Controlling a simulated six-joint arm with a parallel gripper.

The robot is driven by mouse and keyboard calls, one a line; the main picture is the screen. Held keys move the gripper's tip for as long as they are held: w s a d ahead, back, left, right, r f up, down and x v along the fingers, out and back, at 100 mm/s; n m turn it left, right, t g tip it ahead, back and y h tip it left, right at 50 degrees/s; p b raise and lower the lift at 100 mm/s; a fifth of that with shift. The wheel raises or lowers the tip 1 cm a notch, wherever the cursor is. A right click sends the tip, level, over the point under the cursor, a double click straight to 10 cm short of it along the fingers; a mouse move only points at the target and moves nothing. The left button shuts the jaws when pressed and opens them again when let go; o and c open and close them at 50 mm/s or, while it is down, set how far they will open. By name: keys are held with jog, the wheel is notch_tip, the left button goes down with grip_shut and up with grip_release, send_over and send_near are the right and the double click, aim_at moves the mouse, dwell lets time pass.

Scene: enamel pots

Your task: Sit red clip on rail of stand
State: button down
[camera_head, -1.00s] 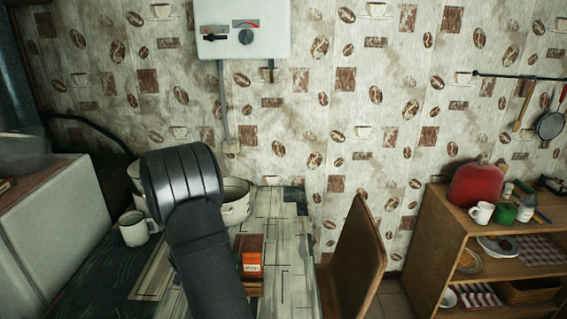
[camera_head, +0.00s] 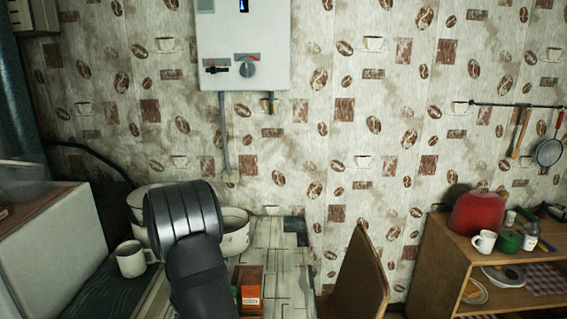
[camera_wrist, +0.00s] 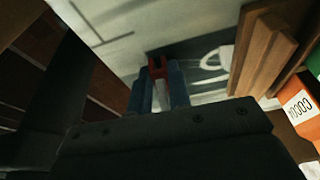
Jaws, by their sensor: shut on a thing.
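The red clip (camera_wrist: 157,67) shows in the wrist view between the tips of the two blue fingers of my gripper (camera_wrist: 158,88). The gripper is shut on it, and its red end with a notch points away from the camera. The pale, dark-lined tabletop lies behind it; I cannot tell the gap. A brown wooden piece (camera_wrist: 262,52) with a raised strip stands to the right, apart from the clip. It may be the stand, but I cannot tell which part is the rail. In the head view my arm hides the gripper and clip.
An orange cocoa box (camera_wrist: 298,106) is close on the right; it also shows on the table in the head view (camera_head: 251,285). A mug (camera_head: 130,260) and an enamel pot (camera_head: 236,232) flank my arm. A chair (camera_head: 360,275) stands right of the table.

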jog(key=shift+r, duration=0.1)
jog(key=shift+r, duration=2.15)
jog(key=shift+n, duration=0.4)
jog(key=w+r, duration=0.1)
jog(key=w, duration=0.2)
jog(key=w+r, duration=0.2)
jog(key=w, duration=0.1)
jog(key=w+a+r, duration=0.1)
jog(key=w+r, duration=0.1)
jog(key=w, duration=0.2)
jog(key=shift+a+r, duration=0.1)
jog(key=shift+r, duration=0.1)
jog(key=shift+f, duration=2.15)
jog(key=shift+f, duration=1)
jog(key=c, duration=1.3)
grip_release()
jog(key=shift+o, duration=0.2)
